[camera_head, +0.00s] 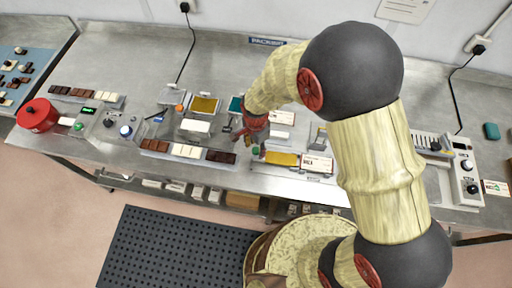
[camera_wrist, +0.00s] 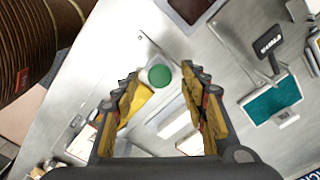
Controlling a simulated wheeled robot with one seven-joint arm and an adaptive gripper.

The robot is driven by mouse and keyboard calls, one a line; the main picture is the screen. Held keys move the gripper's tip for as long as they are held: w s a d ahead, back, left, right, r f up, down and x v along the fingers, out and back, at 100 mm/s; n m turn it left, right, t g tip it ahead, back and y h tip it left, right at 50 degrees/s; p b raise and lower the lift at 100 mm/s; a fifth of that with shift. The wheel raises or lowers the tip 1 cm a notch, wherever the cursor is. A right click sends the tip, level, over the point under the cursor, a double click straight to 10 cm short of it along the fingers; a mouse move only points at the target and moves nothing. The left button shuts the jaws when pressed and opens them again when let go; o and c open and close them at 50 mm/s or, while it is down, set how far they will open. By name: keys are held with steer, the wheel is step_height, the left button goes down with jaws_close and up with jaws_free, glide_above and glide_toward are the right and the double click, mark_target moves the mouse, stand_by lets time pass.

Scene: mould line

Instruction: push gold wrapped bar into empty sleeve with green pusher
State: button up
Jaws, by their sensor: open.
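The gold wrapped bar (camera_head: 282,158) lies on the metal bench, and part of it shows below the green knob in the wrist view (camera_wrist: 132,104). A white sleeve with red lettering (camera_head: 318,164) lies at its right end, in line with it. Whether the bar touches the sleeve is unclear. The green pusher (camera_head: 256,150) stands at the bar's left end; its round green top shows in the wrist view (camera_wrist: 160,76). My gripper (camera_head: 250,138) is open above the pusher. In the wrist view its fingers (camera_wrist: 158,78) appear on either side of the green top, with nothing gripped.
White cartons (camera_head: 282,118) lie behind the bar. A tray of chocolate bars (camera_head: 188,151) is to the left, near the front edge. A gold-topped stand (camera_head: 204,104) and a teal pad (camera_wrist: 272,101) stand nearby. A red pot (camera_head: 37,115) is far left. My arm hides bench at right.

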steer(key=shift+f, duration=0.4)
steer(key=shift+c, duration=0.2)
jaws_close()
stand_by(0.6)
